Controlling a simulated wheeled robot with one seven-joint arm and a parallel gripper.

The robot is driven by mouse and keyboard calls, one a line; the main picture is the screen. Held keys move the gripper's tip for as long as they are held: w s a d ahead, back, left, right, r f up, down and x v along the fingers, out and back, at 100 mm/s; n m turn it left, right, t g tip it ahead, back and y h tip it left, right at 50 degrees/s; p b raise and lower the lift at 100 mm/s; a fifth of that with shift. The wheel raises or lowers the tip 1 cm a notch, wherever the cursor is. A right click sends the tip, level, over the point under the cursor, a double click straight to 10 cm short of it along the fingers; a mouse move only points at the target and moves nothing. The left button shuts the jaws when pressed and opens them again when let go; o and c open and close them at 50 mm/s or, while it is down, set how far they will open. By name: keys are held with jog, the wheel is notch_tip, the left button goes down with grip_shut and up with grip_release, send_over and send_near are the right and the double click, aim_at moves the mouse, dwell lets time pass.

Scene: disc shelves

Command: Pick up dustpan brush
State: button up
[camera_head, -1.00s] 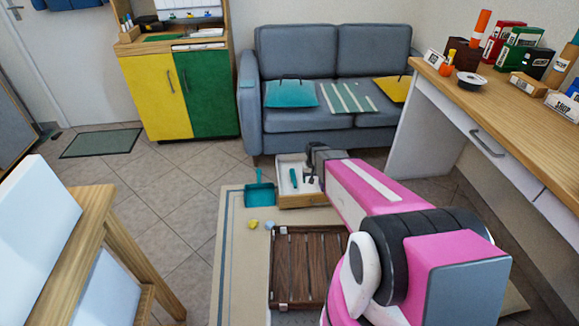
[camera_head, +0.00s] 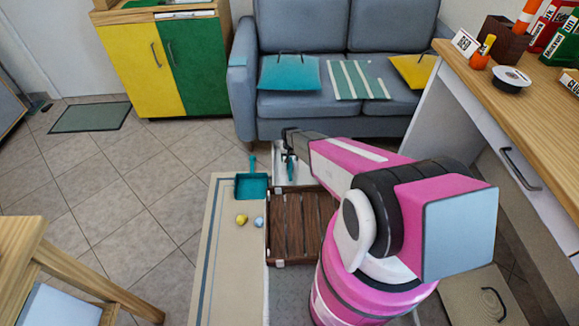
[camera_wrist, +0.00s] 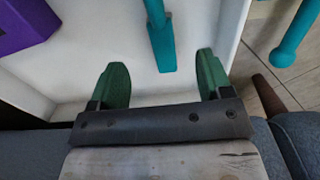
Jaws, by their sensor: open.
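The teal dustpan brush (camera_head: 291,170) lies in a white-lined box on the floor in front of the sofa, partly hidden by my arm. In the wrist view the brush (camera_wrist: 161,42) shows as a narrow teal bar that widens towards my gripper (camera_wrist: 162,78). My gripper is open and empty, its two green fingers apart, with the brush lined up between them but beyond the tips. In the head view my gripper (camera_head: 289,144) is small and dark, above the box. The teal dustpan (camera_head: 251,187) lies left of the box; its handle (camera_wrist: 291,42) is in the wrist view.
A purple object (camera_wrist: 25,22) lies in the white box (camera_wrist: 95,52). A brown slatted crate (camera_head: 300,225) stands nearer me. Yellow and light-blue small things (camera_head: 242,219) lie on the beige mat (camera_head: 225,275). The grey sofa (camera_head: 310,100) is close behind; a desk (camera_head: 480,85) stands right.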

aim_at(290, 168)
notch_tip(290, 168, down, 4)
jog(key=shift+r, duration=0.1)
jog(key=shift+s+f, duration=0.25)
jog(key=shift+f, duration=1.2)
jog(key=shift+s+f, duration=0.2)
jog(key=shift+f, duration=1.2)
jog(key=c, duration=1.1)
